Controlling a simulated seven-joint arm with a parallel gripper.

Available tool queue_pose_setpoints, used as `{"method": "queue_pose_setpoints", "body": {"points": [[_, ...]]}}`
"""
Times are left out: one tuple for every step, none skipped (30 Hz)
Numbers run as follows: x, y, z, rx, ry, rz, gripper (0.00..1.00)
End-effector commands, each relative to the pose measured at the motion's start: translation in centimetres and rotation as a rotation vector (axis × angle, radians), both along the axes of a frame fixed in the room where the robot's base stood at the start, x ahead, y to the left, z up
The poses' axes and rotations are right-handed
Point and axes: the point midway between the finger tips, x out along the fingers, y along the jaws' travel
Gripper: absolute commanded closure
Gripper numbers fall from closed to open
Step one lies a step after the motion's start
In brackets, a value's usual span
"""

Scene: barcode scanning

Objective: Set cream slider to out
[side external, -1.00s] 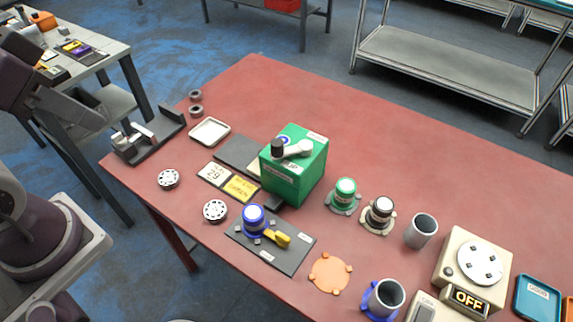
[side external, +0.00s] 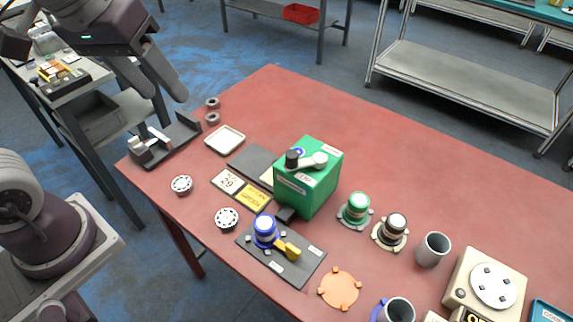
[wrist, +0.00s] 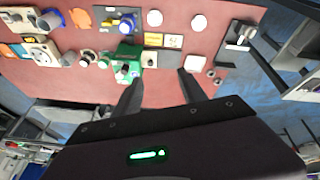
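I cannot pick out a part that is clearly the cream slider. A cream box (side external: 463,274) with a round white dial stands at the right in the side view, cut off by the bottom edge; it also shows at the left of the wrist view (wrist: 35,48). A black fixture (side external: 184,131) with a pale metal-like block stands at the table's left corner; it also shows in the wrist view (wrist: 233,46). My gripper (wrist: 160,75) is open and empty, its two fingers apart. In the side view it hangs above the fixture, clear of the table.
A green box (side external: 309,180) with a knob and lever stands mid-table. A dark plate (side external: 300,268) carries a blue knob and yellow lever. Green and black knobs, a grey cup (side external: 432,249) and an orange disc (side external: 340,290) lie rightward. The back of the red table is clear.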

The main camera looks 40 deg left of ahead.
Motion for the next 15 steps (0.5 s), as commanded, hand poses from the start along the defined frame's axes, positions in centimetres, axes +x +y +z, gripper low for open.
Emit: {"method": "queue_pose_setpoints", "body": {"points": [[3.0, -0.4, -0.9, -0.032, 0.056, 0.079, 0.52], [5.0, -0.7, -1.6, -0.053, 0.082, 0.139, 0.52], [7.4, -1.1, -2.8, -0.077, 0.119, 0.218, 0.52], [9.2, -1.4, -4.0, -0.092, 0.146, 0.278, 0.52], [10.9, -1.7, -5.3, -0.107, 0.173, 0.339, 0.52], [13.1, -2.2, -7.4, -0.120, 0.206, 0.419, 0.52], [14.6, -2.5, -9.1, -0.128, 0.230, 0.479, 0.52], [15.9, -2.8, -10.9, -0.133, 0.253, 0.536, 0.52], [17.4, -3.2, -13.3, -0.138, 0.279, 0.609, 0.52], [18.3, -3.5, -15.1, -0.139, 0.297, 0.659, 0.52], [19.0, -3.8, -16.7, -0.140, 0.312, 0.704, 0.52], [19.8, -4.0, -18.7, -0.140, 0.326, 0.756, 0.52], [20.2, -4.2, -19.8, -0.140, 0.335, 0.788, 0.52], [20.4, -4.3, -20.8, -0.139, 0.341, 0.812, 0.52], [20.7, -4.4, -21.6, -0.139, 0.347, 0.837, 0.52]]}}
